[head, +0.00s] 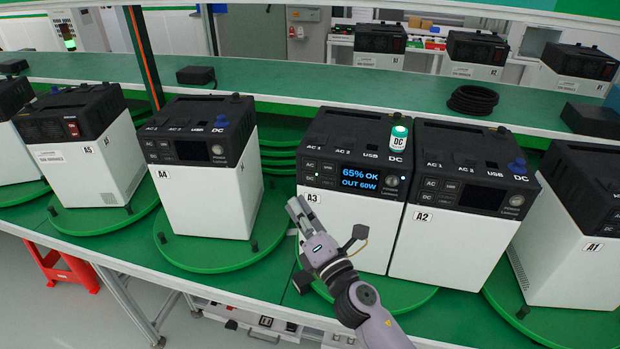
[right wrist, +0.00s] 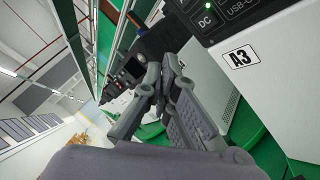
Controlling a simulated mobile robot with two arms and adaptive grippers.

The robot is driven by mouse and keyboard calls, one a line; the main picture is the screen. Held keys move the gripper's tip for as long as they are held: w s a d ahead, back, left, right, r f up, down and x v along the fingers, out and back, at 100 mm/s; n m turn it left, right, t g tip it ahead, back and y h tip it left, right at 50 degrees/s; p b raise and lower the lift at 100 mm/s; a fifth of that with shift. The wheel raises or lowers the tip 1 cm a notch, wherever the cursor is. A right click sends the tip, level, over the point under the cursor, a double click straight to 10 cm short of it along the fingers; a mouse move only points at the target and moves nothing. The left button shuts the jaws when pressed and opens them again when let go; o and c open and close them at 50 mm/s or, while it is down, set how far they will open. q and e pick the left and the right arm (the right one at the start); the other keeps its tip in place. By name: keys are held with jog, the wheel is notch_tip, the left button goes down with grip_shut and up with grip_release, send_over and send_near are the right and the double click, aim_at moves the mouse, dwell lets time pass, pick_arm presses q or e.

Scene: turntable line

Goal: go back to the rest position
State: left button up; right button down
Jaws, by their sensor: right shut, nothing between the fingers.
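My right gripper (head: 298,207) is shut and empty in front of the power station A3 (head: 340,225), near its lower left side. In the right wrist view the closed fingers (right wrist: 165,72) show beside A3 (right wrist: 270,90), whose label faces the camera. A3's screen is lit and reads 65% OK, OUT 60W. My left gripper is not in view.
Stations A4 (head: 205,200), A5 (head: 95,165), A2 (head: 445,245) and A1 (head: 565,260) stand on green turntables along the line. A coiled black cable (head: 473,100) and a black box (head: 196,75) lie on the green bench behind.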

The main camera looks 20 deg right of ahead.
dwell(0.3)
jog(key=s+d+f+m+g+h, duration=0.75)
jog(key=s+d+f+m, duration=0.35)
jog(key=m, duration=0.6)
jog(key=s+a+f+m+g+y, duration=0.1)
jog(key=s+a+f+m+g, duration=0.15)
jog(key=s, duration=0.45)
jog(key=s+a+f+m+g+y, duration=0.2)
jog(key=s+f+g, duration=0.2)
jog(key=s, duration=0.2)
jog(key=s+a+f+m+g+y, duration=0.1)
jog(key=s+a+f+m+g, duration=0.15)
jog(key=s, duration=0.45)
notch_tip(320, 180, down, 28)
jog(key=s+g+b, duration=0.1)
jog(key=g+b, duration=0.1)
jog(key=s+d+f, duration=0.2)
jog(key=s+f, duration=0.6)
jog(key=f, duration=0.1)
jog(key=s+d+f+b, duration=0.1)
jog(key=s+f, duration=0.8)
jog(key=shift+d+g+b, duration=0.3)
jog(key=shift+d+g, duration=0.05)
